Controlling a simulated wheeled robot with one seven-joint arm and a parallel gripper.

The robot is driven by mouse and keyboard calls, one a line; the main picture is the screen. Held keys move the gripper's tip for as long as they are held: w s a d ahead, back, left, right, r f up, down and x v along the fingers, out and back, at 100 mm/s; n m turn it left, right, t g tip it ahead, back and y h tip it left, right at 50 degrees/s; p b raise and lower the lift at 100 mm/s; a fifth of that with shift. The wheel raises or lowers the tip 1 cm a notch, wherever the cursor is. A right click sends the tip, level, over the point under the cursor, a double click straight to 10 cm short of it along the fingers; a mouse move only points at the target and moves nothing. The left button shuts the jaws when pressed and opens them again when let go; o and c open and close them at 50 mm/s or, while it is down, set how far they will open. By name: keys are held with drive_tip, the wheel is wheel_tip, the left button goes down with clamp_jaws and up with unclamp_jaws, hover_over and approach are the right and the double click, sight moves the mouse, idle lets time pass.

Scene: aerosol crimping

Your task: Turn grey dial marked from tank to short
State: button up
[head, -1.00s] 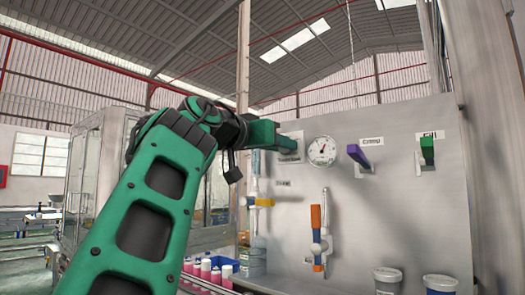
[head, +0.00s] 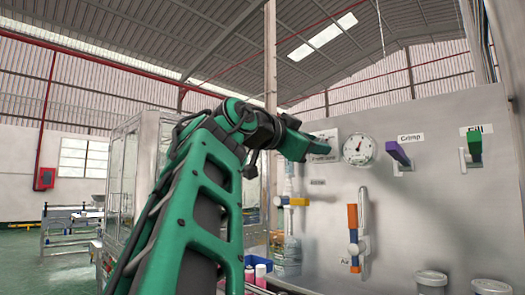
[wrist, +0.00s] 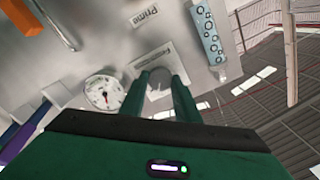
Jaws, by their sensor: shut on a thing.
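The grey dial (wrist: 159,86) is mounted on the grey panel (wrist: 105,45) and shows between my fingers in the wrist view. My gripper (wrist: 161,80) is shut on it, with one green finger on each side. In the head view my gripper (head: 312,147) reaches the panel just left of the round gauge, beside a white label plate, and hides the dial. The marks around the dial are too small and too covered to read, so its setting cannot be told.
A white round gauge (head: 359,150) is close to the right of my gripper. Further right are a purple lever (head: 398,153) marked Crimp and a green lever (head: 474,145). Below are an orange-and-blue handle (head: 353,222), a yellow-handled valve (head: 294,201) and lidded tubs (head: 431,281).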

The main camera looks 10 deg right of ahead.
drive_tip(key=shift+m, duration=0.6)
drive_tip(key=shift+a+m, duration=0.1)
drive_tip(key=shift+m, duration=0.2)
drive_tip(key=o, duration=1)
drive_tip(key=shift+o, duration=0.2)
drive_tip(key=v, duration=1)
drive_tip(key=shift+a, duration=0.25)
